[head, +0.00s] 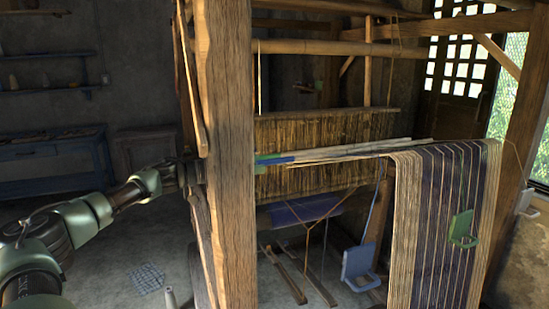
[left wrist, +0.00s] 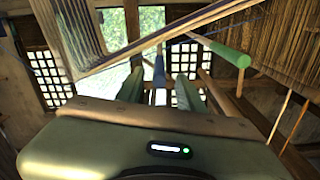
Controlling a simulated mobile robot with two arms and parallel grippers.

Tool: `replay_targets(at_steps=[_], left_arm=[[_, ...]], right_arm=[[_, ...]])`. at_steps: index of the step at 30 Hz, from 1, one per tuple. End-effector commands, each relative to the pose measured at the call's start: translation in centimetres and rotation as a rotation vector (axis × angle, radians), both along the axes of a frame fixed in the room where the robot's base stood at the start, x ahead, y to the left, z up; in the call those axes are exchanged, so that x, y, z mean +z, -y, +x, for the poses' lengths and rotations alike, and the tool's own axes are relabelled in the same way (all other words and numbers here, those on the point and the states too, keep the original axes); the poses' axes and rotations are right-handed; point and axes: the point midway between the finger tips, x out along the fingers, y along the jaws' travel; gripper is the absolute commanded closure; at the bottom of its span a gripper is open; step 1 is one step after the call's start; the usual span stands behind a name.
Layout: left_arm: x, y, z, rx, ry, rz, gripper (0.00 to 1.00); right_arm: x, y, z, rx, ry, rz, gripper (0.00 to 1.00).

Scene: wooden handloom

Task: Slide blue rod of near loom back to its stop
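The blue rod of the near loom shows its blue end (head: 278,160) just right of the big wooden post in the head view. A green rod end (head: 268,157) lies close beside it. My left gripper (head: 193,174) reaches in from the left and is partly hidden behind the post. In the left wrist view my left gripper (left wrist: 160,76) is open, with a finger on each side of the blue rod (left wrist: 158,67). I see gaps beside the rod and cannot tell its depth relative to the fingertips. The green rod (left wrist: 232,56) is right of the fingers. My right gripper is not in view.
The thick wooden post (head: 226,150) stands between my left arm and the loom. Striped cloth (head: 440,220) hangs at the right. A blue tag (head: 357,264) and a green tag (head: 462,229) hang low. A blue table (head: 50,165) stands at the back left.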

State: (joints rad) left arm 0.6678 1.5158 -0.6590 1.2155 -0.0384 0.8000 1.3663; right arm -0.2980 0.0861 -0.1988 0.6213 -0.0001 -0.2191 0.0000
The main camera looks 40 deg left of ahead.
Motion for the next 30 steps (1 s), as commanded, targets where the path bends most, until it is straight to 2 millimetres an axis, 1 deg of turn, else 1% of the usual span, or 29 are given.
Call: replay_targets(at_steps=[1, 4, 7, 9, 15, 20, 21, 23, 24, 30], left_arm=[[0.6, 0.5, 0.9, -0.002, 0.005, -0.006, 0.62], [0.6, 1.3, 2.3, -0.002, 0.004, -0.004, 0.62], [0.4, 1.8, 3.5, 0.0, 0.004, -0.004, 0.62], [0.3, 2.0, 4.0, 0.001, 0.001, -0.002, 0.62], [0.0, 2.3, 4.5, 0.002, 0.0, 0.0, 0.62], [0.0, 2.3, 4.5, 0.001, 0.0, 0.0, 0.62], [0.0, 2.3, 4.5, 0.001, 0.0, 0.0, 0.73], [0.0, 2.3, 4.5, 0.001, 0.0, 0.0, 0.9], [0.0, 2.3, 4.5, 0.001, 0.0, 0.0, 1.0], [0.1, 2.3, 4.5, 0.002, 0.001, -0.001, 1.0]], right_arm=[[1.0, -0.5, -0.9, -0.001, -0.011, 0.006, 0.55], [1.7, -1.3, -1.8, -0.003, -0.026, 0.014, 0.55], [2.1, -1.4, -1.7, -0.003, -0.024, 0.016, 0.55], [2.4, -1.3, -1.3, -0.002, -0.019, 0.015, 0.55], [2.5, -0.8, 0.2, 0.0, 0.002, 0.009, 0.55], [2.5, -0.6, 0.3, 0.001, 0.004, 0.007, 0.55], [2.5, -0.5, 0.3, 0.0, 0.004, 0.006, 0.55], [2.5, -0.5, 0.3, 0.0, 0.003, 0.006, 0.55], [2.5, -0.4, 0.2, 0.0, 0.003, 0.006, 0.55], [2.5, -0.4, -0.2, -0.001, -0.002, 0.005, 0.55]])
